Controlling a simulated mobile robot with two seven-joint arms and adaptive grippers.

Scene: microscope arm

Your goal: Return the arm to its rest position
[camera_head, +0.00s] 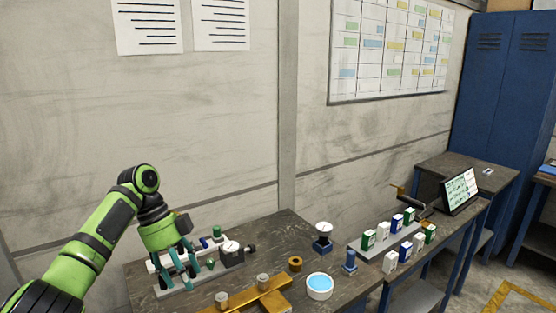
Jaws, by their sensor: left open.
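My green and black left arm comes in from the left. Its gripper (188,270) points down with teal fingers apart, over the left end of the workbench. The fingers overlap a device on a light grey base plate (176,290), with a white tube and a dark grey block with a round white dial (231,248). The fingers hide part of this device, and I cannot tell whether they touch it. I cannot clearly make out which part is the microscope arm. My right gripper is out of view.
A brass bar (258,301), a white dish with blue content (319,287), a brass ring (295,263) and a dial on a blue stand (323,236) stand right of the device. Several small boxes (391,262) and a tilted screen (460,190) are further right.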

